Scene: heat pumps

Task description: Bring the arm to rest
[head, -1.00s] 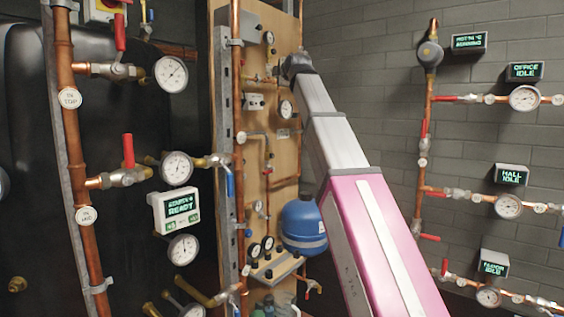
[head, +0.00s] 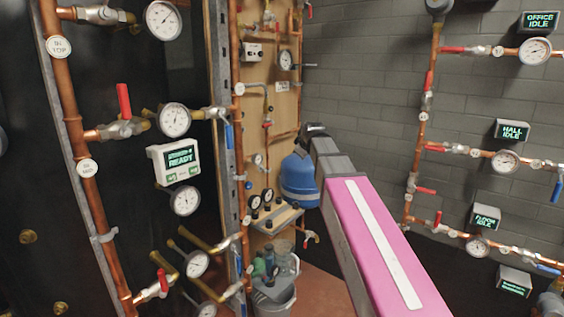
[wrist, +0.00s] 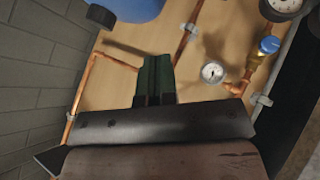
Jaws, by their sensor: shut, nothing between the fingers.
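My arm, pink and silver, reaches in from the lower right of the head view. Its dark end with my gripper (head: 312,130) is just above and right of the blue tank (head: 299,180), and the fingers are too small to make out there. In the wrist view my gripper (wrist: 156,62) shows as two dark green fingers close together, shut and empty. They point at the wooden board (wrist: 120,52) with its copper pipes and touch nothing that I can see. Part of the blue tank (wrist: 133,8) shows at the top edge of the wrist view.
A small gauge (wrist: 213,72) and a blue-capped valve (wrist: 268,46) are right of the fingers. In the head view, pipes with red levers and a READY controller (head: 174,163) stand left. Heating-circuit pipes with gauges (head: 505,161) line the grey wall. A bucket (head: 275,302) stands below the board.

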